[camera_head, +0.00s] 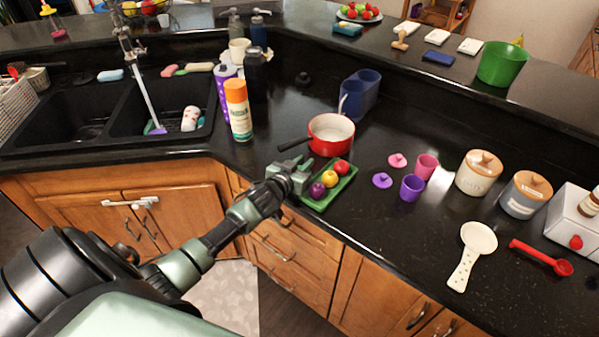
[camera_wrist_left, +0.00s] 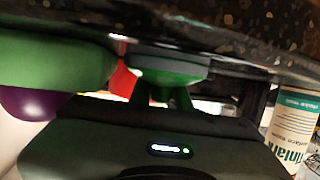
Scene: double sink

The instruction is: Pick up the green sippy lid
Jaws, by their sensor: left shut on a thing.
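The green sippy lid (camera_wrist_left: 168,62) shows in the left wrist view as a dark green disc at the fingertips, close to the speckled black counter. My left gripper (camera_head: 296,172) is low over the counter's front edge, just left of the green tray. It also shows in the left wrist view (camera_wrist_left: 174,95), shut on the lid. In the head view I cannot pick the lid out from the greenish gripper. The green tray (camera_head: 322,202) holds purple, yellow and red round items. In the left wrist view the tray (camera_wrist_left: 55,62) is close on the left. My right gripper is not in view.
A red saucepan (camera_head: 331,134) stands behind the gripper, its handle pointing towards it. An orange-capped spray can (camera_head: 239,112) stands to the left, near the sink. Pink (camera_head: 397,160) and purple (camera_head: 382,180) lids lie right of the tray, beside matching cups. Counter in front of the cups is clear.

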